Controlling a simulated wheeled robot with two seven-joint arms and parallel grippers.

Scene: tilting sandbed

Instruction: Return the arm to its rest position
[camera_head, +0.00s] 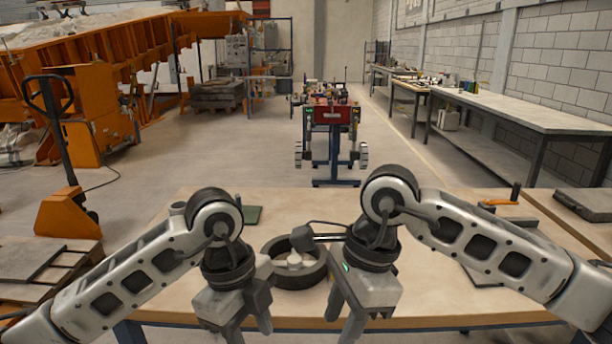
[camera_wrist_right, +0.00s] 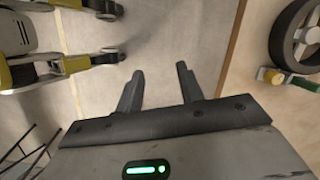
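My left arm comes in from the left in the head view, with its gripper (camera_head: 246,324) pointing down at the table's near edge. Its fingers look apart with nothing between them, though the tips are close to the bottom of the picture. My right arm comes in from the right, bent, with its gripper (camera_head: 345,325) also pointing down near the table's near edge. In the right wrist view the two fingers of the right gripper (camera_wrist_right: 160,84) are apart and empty, over bare floor beside the table edge.
A wooden table (camera_head: 160,235) lies under both arms. A black wheel (camera_head: 298,281) with a pale hub lies on it between the grippers, and also shows in the right wrist view (camera_wrist_right: 280,40).

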